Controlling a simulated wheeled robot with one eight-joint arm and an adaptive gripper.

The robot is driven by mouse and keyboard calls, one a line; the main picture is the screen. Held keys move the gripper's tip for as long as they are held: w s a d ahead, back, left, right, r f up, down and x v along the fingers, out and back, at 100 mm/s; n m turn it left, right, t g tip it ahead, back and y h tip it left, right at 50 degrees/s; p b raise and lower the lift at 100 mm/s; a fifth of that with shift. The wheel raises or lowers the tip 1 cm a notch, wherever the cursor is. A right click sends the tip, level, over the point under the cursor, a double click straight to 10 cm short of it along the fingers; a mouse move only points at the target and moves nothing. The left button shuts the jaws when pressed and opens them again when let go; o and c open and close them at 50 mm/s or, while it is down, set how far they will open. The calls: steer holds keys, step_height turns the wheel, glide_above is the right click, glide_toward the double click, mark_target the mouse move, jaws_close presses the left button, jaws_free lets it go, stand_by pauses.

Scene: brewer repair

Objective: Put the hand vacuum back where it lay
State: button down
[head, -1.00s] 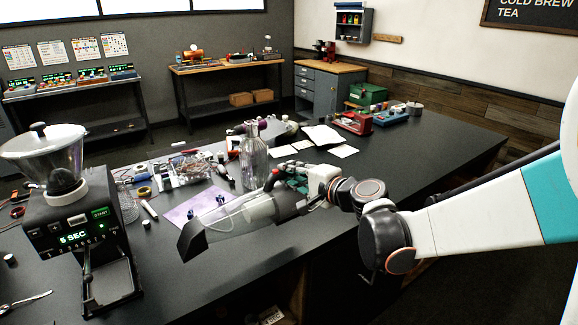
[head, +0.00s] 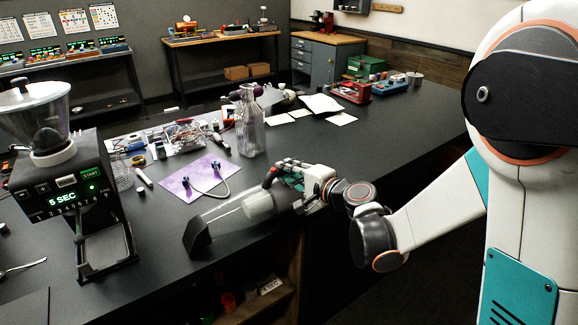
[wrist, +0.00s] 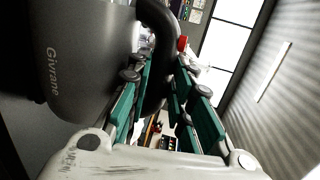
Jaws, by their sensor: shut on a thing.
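The hand vacuum (head: 258,207) has a clear barrel, a dark slanted nozzle and a dark handle with a red part. It lies along the front edge of the dark counter, nozzle to the left. I cannot tell whether it touches the counter. My gripper (head: 290,175) is shut on its handle, at the right end. In the wrist view, the vacuum's grey body (wrist: 88,65) with lettering fills the left, and its black handle passes between the teal fingers of my gripper (wrist: 165,80). The fingers hide part of the handle.
A purple sheet (head: 178,183) with a dark-ended cable lies behind the vacuum. A glass bottle (head: 250,130) stands behind it. A grinder (head: 75,190) stands at left. Small tools and papers lie farther back. The counter (head: 385,135) right of the bottle is clear.

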stand_by(0.3)
steer(key=c, duration=1.4)
jaws_free()
steer(key=shift+s, duration=0.1)
steer(key=shift+c, duration=0.2)
steer(key=shift+r, duration=0.1)
steer(key=shift+s+d+r, duration=0.1)
steer(key=shift+s+d, duration=0.15)
steer(key=shift+d, duration=0.05)
steer(key=s+d+r+n+g+h, duration=0.1)
steer(key=s+d+n+h, duration=0.2)
steer(key=s+d, duration=0.3)
steer(key=s+d+r+n+g+h+p, duration=0.1)
steer(key=s+d, duration=0.5)
steer(key=s, duration=0.8)
steer(key=s+d+r+n+g+h+p, duration=0.1)
steer(key=s+d+r+n+g+h, duration=0.1)
steer(key=s+d+n+h, duration=0.4)
steer(key=shift+s+d+r+n+g, duration=0.3)
steer(key=shift+s+d+g, duration=0.25)
steer(key=shift+s, duration=1.7)
steer(key=shift+a, duration=0.1)
